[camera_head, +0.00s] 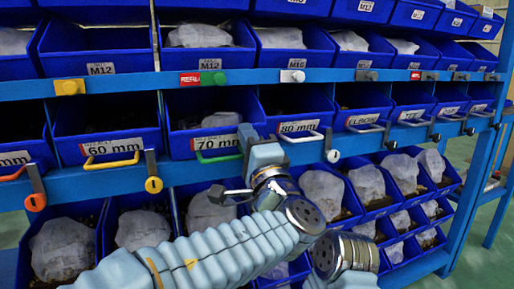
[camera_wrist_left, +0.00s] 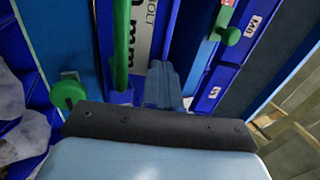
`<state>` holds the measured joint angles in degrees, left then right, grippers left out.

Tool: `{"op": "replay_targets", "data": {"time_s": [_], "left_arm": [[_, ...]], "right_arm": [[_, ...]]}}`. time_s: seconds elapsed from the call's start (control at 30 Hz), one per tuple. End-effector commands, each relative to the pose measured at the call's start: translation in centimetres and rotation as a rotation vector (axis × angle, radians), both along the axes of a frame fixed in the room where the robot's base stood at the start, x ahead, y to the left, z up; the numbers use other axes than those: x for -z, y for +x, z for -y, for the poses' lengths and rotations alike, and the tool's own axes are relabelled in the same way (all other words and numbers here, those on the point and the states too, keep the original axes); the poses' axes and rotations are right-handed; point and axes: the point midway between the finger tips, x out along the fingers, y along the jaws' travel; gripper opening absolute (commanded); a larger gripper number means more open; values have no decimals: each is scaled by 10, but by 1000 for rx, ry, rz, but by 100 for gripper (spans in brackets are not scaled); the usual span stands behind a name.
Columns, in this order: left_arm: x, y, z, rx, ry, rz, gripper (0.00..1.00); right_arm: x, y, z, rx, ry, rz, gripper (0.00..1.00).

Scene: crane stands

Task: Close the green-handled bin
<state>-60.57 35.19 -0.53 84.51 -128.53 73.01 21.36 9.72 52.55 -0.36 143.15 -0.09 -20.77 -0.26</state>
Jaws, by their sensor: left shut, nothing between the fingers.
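The bin with the green handle (camera_head: 218,157) is blue, carries a "70 mm" label (camera_head: 216,140) and sits in the middle row of the rack. A pale lump shows inside it, so its top is visible; how far it is pulled out is hard to tell. My left gripper (camera_head: 245,133) is at the right end of its front. In the left wrist view the shut, empty fingers (camera_wrist_left: 163,75) are beside the label, a little apart from the green handle (camera_wrist_left: 122,45). Contact with the bin cannot be told. My right gripper is not in view.
The yellow-handled 60 mm bin (camera_head: 108,145) is to the left and the white-handled 80 mm bin (camera_head: 300,130) to the right. Coloured knobs hang below the row, including a white one (camera_head: 333,155) and a green one (camera_wrist_left: 68,92). More open bins fill the row below.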

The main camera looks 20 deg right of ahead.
Motion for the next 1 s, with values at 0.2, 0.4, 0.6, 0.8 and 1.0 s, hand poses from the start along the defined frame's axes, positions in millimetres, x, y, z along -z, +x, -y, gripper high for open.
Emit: {"op": "replay_targets", "data": {"time_s": [0.2,0.4,0.6,0.8,1.0], "left_arm": [[-1,35,-1,-2,-1,1,0],[-1,50,-2,-2,-1,1,0],[-1,55,-3,-1,0,2,0],[-3,56,-4,-2,-1,4,0],[1,54,-5,-4,-1,6,0]], "right_arm": [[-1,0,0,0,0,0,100],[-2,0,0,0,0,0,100],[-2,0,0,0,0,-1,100],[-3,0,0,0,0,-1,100],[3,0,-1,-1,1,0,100]]}}
